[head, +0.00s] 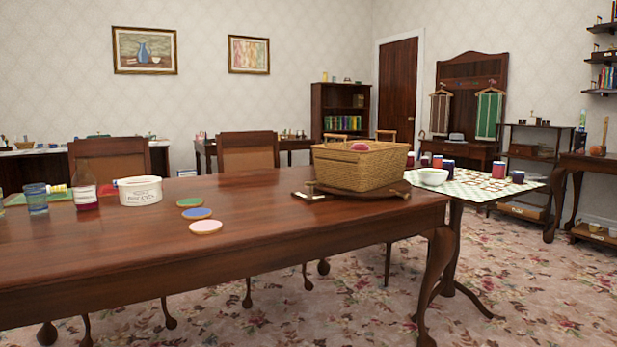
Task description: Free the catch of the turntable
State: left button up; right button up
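A dark wooden base (376,192), which looks like the turntable, lies on the long table near its right end. A wicker basket (362,168) stands on it and covers most of it. At its left edge is a small dark piece with a pale tag (301,195); I cannot tell whether this is the catch or how it is set. A short handle-like part shows at the right edge. Neither of my grippers is in view.
The long table (262,213) has three round coasters (197,213), a white biscuit tin (140,191), a bottle (86,189) and a glass (36,199) at left. Its middle is clear. A side table with a checked cloth (480,187), white bowl (433,176) and jars stands behind right.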

aim_at(310, 184)
jog(key=i+l, duration=0.25)
jog(key=i, duration=0.15)
jog(key=i+l+z, duration=0.1)
jog(key=i, duration=0.25)
jog(key=i+l, duration=0.35)
jog(key=i+z, duration=0.05)
